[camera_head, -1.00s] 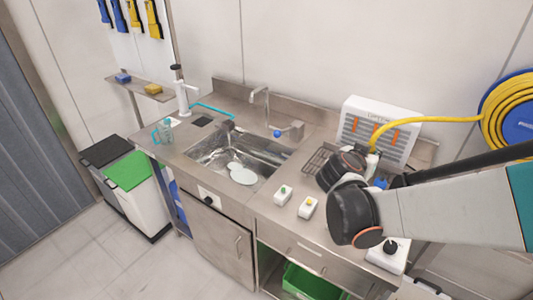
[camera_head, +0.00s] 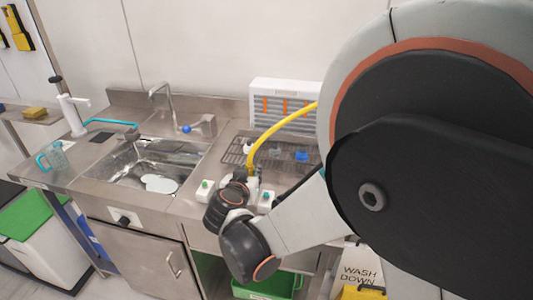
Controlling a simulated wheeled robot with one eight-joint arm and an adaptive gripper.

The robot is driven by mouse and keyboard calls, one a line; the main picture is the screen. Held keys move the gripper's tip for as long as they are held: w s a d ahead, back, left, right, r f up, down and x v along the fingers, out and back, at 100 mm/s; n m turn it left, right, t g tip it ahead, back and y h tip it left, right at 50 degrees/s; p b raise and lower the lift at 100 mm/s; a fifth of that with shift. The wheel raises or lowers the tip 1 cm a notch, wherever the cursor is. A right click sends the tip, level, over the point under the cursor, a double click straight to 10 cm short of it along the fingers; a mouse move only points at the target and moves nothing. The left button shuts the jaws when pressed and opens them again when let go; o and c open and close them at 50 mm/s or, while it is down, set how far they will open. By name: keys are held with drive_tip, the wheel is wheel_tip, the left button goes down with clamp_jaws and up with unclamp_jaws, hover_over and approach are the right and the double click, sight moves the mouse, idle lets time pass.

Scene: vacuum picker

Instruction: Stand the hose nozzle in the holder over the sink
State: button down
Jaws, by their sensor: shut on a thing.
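The yellow hose (camera_head: 262,138) hangs in a curve from the upper right down to a pale hose nozzle (camera_head: 253,186). My gripper (camera_head: 246,178) is shut on the nozzle, which it holds roughly upright in front of the wire rack, right of the sink. My dark wrist hides most of the gripper and part of the nozzle. The sink (camera_head: 110,172) is left of the gripper. A steel box-like fitting (camera_head: 206,125) stands behind the sink's right side; I cannot tell whether it is the holder.
A wire rack (camera_head: 270,153) is behind. My arm covers the right side.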

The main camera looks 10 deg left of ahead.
drive_tip(key=shift+f+b, duration=0.35)
drive_tip(key=shift+f, duration=0.7)
drive_tip(key=shift+f, duration=0.15)
drive_tip(key=c, duration=1.3)
unclamp_jaws()
drive_tip(key=shift+r, duration=0.2)
